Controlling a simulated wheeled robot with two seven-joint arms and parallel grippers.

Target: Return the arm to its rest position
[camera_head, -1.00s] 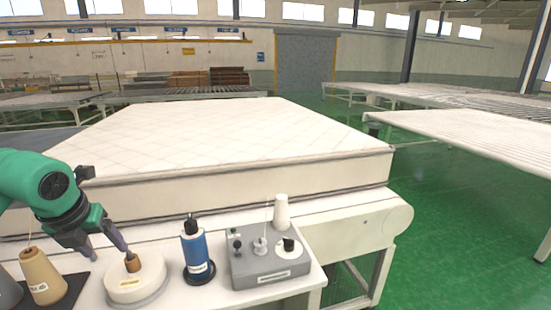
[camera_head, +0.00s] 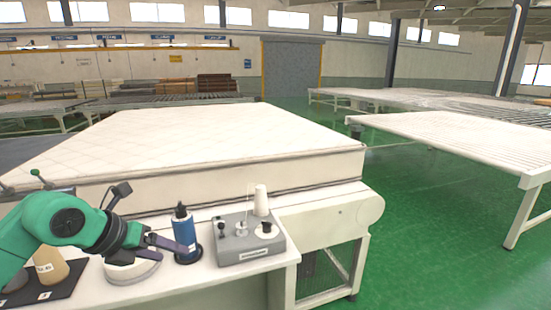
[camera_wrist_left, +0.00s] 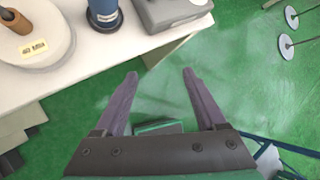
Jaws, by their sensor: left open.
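My left arm is green and comes in from the left in the head view. Its gripper (camera_head: 170,246) is in front of the white round base (camera_head: 133,268) and the blue bottle (camera_head: 184,230), covering part of the base. In the left wrist view the two fingers (camera_wrist_left: 160,74) are spread with nothing between them, over green floor beyond the table edge. The round base with a brown peg (camera_wrist_left: 15,21) and the blue bottle also show there. My right gripper is not in view.
A white work table (camera_head: 220,277) carries a grey control box (camera_head: 250,244) and a tan thread cone (camera_head: 50,266). A large white mattress (camera_head: 200,140) lies behind it. A roller conveyor (camera_head: 450,135) stands at right. Green floor (camera_head: 420,230) is clear between.

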